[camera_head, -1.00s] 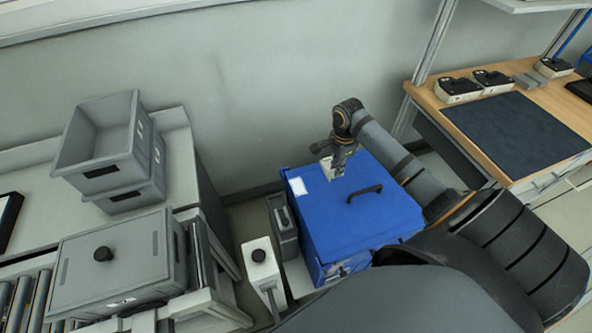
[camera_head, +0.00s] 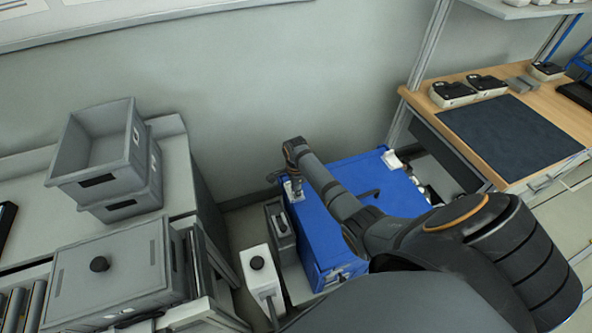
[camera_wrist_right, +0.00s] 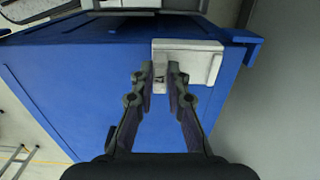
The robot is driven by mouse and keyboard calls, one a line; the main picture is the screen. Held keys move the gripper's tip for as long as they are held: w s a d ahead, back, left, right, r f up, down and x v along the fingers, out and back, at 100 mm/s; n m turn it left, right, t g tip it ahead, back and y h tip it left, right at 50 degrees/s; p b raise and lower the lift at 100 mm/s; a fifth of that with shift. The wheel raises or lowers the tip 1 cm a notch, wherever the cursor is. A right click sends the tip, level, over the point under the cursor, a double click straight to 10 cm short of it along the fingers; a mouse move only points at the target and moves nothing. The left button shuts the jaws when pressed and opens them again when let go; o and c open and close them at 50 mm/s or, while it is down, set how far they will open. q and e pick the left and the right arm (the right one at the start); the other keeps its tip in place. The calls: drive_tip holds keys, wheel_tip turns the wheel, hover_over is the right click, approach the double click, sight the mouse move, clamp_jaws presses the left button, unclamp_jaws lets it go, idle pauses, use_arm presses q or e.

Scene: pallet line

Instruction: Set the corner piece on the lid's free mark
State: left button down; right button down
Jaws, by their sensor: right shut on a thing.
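The blue box's lid (camera_head: 345,172) is in the middle of the head view. My right gripper (camera_head: 293,192) is over the lid's far left corner, shut on a white corner piece, which shows small there. In the right wrist view, the fingers (camera_wrist_right: 167,80) pinch the white corner piece (camera_wrist_right: 203,58) at the blue lid's corner. I cannot tell whether it touches the lid. The white mark at that corner is hidden by the gripper and piece. Another white piece (camera_head: 392,160) sits at the lid's far right corner. My left gripper is not in view.
A white post with a black knob (camera_head: 258,263) and a narrow grey bin (camera_head: 281,228) stand left of the box. Stacked grey crates (camera_head: 92,155) are further left; a wooden workbench (camera_head: 480,88) is at right.

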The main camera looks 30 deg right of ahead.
drive_tip(key=shift+f, duration=0.3)
drive_tip(key=shift+f, duration=0.35)
drive_tip(key=c, duration=1.3)
unclamp_jaws()
drive_tip(key=shift+c, duration=0.2)
drive_tip(key=shift+r, duration=0.3)
wheel_tip(320, 180, up, 13)
drive_tip(key=shift+f, duration=0.15)
